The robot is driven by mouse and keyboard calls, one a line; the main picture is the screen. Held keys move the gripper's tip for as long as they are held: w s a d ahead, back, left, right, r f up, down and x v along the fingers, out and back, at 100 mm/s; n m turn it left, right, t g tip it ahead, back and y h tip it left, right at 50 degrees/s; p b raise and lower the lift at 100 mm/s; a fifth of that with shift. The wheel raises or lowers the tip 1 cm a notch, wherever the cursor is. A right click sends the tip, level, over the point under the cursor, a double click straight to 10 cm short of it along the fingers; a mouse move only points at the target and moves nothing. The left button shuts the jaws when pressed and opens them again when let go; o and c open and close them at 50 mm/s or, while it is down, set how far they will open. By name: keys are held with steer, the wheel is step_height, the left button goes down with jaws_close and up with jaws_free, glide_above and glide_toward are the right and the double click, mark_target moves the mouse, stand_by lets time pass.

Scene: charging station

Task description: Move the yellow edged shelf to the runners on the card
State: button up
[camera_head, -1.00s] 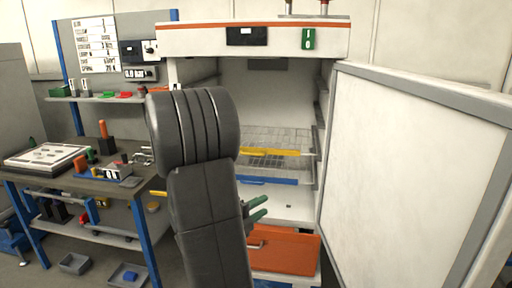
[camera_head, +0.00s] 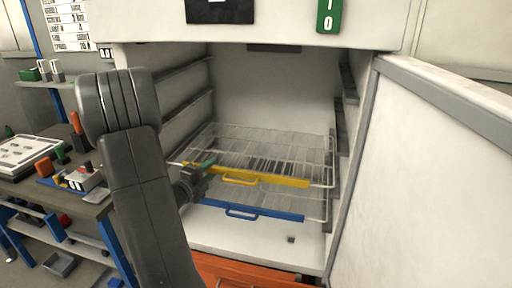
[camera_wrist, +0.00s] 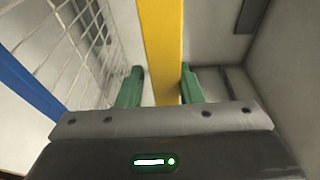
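The yellow edged shelf (camera_head: 250,176) is a wire shelf inside the open cabinet, directly above a blue edged shelf (camera_head: 250,211). My gripper (camera_head: 208,165) is at the left part of the yellow edge. In the wrist view, its green fingers (camera_wrist: 161,88) are apart on either side of the yellow bar (camera_wrist: 160,40). A pale gap shows between the left finger and the bar; the right finger looks very close to it. Empty runners (camera_head: 185,112) show on the left wall above the shelf. A card (camera_head: 68,24) with lines of print hangs at the upper left, too small to read.
The cabinet door (camera_head: 445,180) stands open on the right. An orange drawer front (camera_head: 250,272) is below the cabinet floor. A workbench (camera_head: 95,208) with small parts stands at the left. The cabinet space above the yellow shelf is empty.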

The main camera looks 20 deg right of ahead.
steer(key=shift+x, duration=1.15)
steer(key=shift+s+d, duration=0.1)
steer(key=shift+s, duration=0.05)
jaws_close()
steer(key=shift+r, duration=0.2)
